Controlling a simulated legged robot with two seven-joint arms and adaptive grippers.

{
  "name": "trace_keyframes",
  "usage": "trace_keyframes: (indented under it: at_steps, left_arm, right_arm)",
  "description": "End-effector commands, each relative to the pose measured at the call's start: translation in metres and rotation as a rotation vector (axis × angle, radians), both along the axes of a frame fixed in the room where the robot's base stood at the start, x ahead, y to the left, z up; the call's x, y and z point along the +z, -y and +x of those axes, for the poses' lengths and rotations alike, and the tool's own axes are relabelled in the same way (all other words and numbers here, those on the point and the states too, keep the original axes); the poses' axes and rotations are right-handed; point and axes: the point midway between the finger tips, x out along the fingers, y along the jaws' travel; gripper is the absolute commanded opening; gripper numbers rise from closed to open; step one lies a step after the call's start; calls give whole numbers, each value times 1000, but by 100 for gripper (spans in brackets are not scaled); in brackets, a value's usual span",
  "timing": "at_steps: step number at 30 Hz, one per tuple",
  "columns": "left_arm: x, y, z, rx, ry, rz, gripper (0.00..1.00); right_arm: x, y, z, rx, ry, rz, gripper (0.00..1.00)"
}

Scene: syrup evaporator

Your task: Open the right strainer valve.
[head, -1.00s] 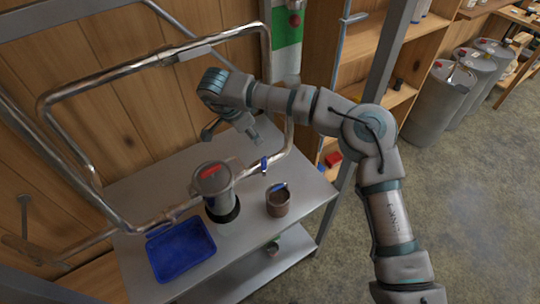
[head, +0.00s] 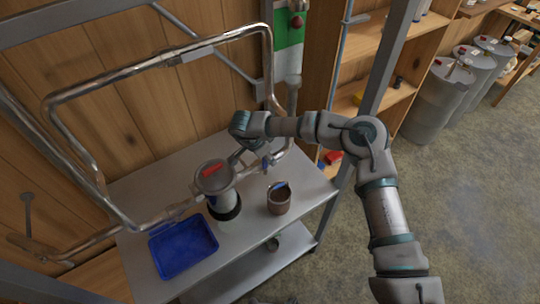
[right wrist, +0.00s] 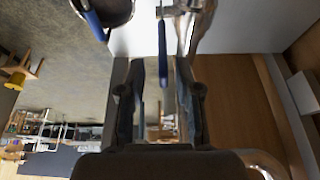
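The right strainer valve's blue handle (head: 266,163) sits on the metal pipe, right of the strainer housing with a red label (head: 213,172). My right gripper (head: 248,153) is above the table, just left of this handle in the head view. In the right wrist view the blue handle (right wrist: 163,58) hangs from the pipe, in line with the gap between the fingers of my right gripper (right wrist: 161,82). The fingers are apart, and I see no contact with the handle. My left gripper is not in view.
A brown cup (head: 279,203) with a blue handle stands on the metal table in front of the valve. A blue tray (head: 183,248) lies at the table's left front. The pipe loop (head: 160,62) rises behind. Shelves (head: 350,75) stand to the right.

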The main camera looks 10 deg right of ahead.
Motion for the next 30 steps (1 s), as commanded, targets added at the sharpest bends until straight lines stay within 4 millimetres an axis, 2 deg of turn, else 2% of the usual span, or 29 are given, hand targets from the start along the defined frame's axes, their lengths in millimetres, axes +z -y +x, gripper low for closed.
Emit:
trace_keyframes:
  at_steps: [3,5,7,8,14,17,24,30]
  left_arm:
    - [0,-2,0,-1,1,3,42]
    - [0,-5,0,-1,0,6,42]
    - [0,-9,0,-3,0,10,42]
    - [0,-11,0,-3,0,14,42]
    - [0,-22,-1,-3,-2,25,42]
    - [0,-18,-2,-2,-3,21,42]
    - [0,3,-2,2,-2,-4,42]
    - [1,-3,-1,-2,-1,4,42]
  right_arm:
    - [0,-3,0,1,0,-1,33]
    - [0,-1,0,1,1,0,21]
    - [0,2,0,1,-1,3,3]
    - [0,3,0,1,0,4,0]
    - [0,10,3,2,3,12,0]
    - [0,11,3,-1,4,9,0]
    - [0,8,3,-3,3,0,0]
    - [-2,18,6,-10,-43,110,0]
